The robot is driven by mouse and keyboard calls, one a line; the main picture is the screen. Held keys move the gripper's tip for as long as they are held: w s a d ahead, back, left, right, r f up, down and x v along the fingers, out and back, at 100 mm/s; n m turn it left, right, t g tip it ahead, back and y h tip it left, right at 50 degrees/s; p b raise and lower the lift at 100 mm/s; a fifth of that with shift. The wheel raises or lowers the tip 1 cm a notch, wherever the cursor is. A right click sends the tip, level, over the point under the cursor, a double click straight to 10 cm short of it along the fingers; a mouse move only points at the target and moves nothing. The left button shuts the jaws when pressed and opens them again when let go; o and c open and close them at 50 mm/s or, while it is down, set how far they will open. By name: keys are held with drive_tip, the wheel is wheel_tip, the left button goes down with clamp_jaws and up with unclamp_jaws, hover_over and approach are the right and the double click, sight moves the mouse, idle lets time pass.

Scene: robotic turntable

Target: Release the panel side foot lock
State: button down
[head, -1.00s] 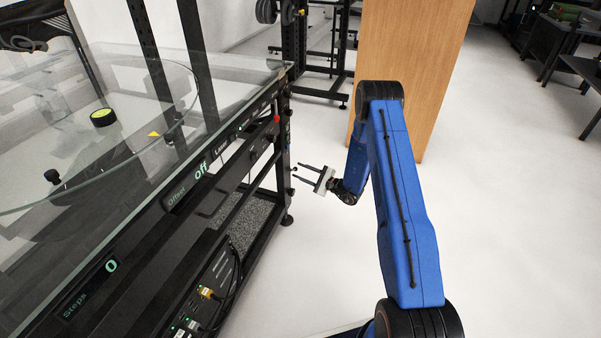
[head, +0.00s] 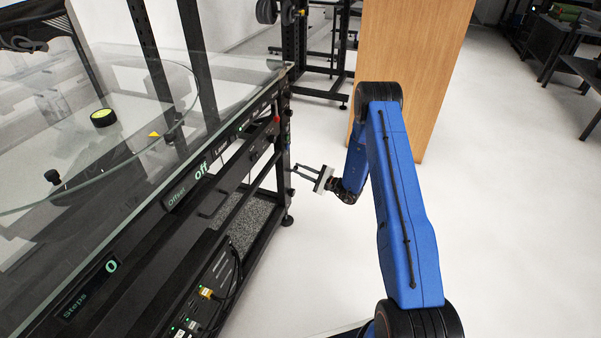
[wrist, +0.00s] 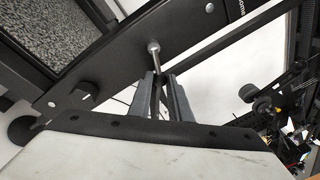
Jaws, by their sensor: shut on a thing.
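In the wrist view, my gripper (wrist: 159,80) is shut on a thin metal lever (wrist: 154,56). The lever has a round silver ball end that shows beyond the fingertips, against the black frame. Its shaft runs between the two grey fingers, which partly hide it. In the head view the lever is too small to make out. I cannot tell from these views whether the lock is engaged.
A black knob (wrist: 82,91) sits on the frame near the lever. A wooden panel (head: 430,60) stands behind my arm. The white floor (head: 500,240) to the right is clear.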

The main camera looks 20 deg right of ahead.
drive_tip(key=shift+n, duration=0.3)
drive_tip(key=c, duration=1.6)
unclamp_jaws()
drive_tip(key=shift+r, duration=0.1)
drive_tip(key=shift+c, duration=0.2)
drive_tip(key=shift+s+d, duration=0.1)
drive_tip(key=shift+d, duration=0.05)
drive_tip(key=v, duration=1.7)
drive_tip(key=shift+d, duration=0.1)
